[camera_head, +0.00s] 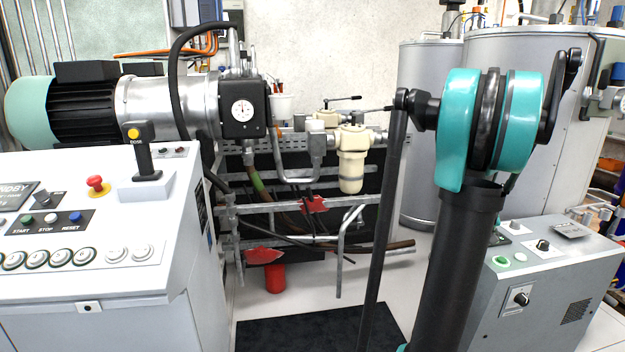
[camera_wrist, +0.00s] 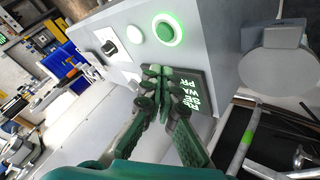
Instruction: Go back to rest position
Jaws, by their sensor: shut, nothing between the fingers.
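My gripper (camera_wrist: 158,74) shows in the wrist view with its dark green fingers together and nothing between them. It is in front of a grey control panel (camera_wrist: 213,30) and overlaps a dark display (camera_wrist: 195,92) with pale green letters. Beyond the fingertips are a green-lit round button (camera_wrist: 168,29), a plain white button (camera_wrist: 135,34) and a black switch (camera_wrist: 109,45). I cannot tell whether the fingertips touch the panel. In the head view my arm, with teal and black joints, stands at the right. My gripper cannot be made out there.
In the head view, a control desk (camera_head: 88,290) with a joystick (camera_head: 143,155) and red stop button (camera_head: 97,186) is at the left. A grey cabinet (camera_head: 545,290) stands right of my arm. Pipework and a motor (camera_head: 85,103) are behind. A dark mat (camera_head: 310,330) lies on the floor.

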